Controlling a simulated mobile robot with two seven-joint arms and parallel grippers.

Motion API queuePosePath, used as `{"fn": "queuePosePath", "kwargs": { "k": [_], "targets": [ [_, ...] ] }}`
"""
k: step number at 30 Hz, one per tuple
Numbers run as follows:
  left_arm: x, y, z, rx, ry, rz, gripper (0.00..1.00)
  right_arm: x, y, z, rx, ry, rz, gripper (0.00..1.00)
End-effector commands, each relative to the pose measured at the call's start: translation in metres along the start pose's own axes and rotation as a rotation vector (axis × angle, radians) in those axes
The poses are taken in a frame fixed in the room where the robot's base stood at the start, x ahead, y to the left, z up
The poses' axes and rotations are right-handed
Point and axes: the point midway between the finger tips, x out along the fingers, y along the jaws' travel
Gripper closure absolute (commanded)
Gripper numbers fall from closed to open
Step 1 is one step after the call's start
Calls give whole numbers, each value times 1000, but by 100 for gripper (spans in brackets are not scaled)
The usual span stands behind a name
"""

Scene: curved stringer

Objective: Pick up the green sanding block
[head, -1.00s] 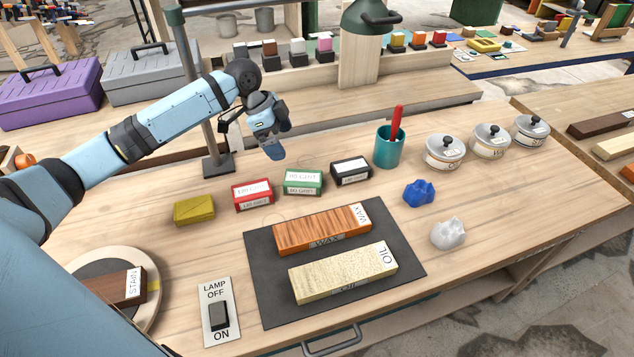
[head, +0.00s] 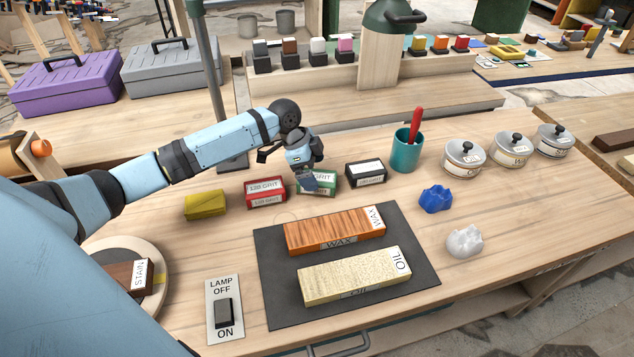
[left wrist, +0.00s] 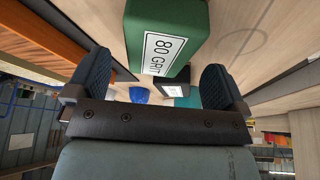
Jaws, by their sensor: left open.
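The green sanding block (head: 318,186) stands on the bench between the red block (head: 266,191) and the black block (head: 365,173). My left gripper (head: 310,180) is over it in the head view and hides part of its label. In the left wrist view the green block (left wrist: 165,35), labelled 80 GRIT, shows between and beyond the two open fingers (left wrist: 157,85). Nothing is held, and I cannot tell whether a finger touches the block. My right gripper is not in view.
A yellow block (head: 205,205) lies left of the red one. A teal cup (head: 405,152) with a red-handled tool stands to the right. A dark mat (head: 275,262) with two wood samples lies in front. A lamp post (head: 208,75) rises behind my left arm.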

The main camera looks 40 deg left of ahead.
Motion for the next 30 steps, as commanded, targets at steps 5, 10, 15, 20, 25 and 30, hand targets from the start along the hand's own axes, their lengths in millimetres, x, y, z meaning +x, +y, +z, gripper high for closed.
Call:
{"fn": "queuePosePath", "kwargs": {
  "k": [5,10,15,20,25,30],
  "targets": [
    [28,3,1,0,1,1,1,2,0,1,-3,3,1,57],
    [32,2,1,0,0,-1,1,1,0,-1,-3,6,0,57],
    [32,2,1,0,0,-1,1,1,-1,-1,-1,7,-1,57],
    [32,3,2,0,0,0,1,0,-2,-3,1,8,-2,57],
    [33,3,2,0,1,0,1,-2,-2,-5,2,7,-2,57],
    [35,3,2,0,1,0,1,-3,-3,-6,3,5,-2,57]
  ]
}}
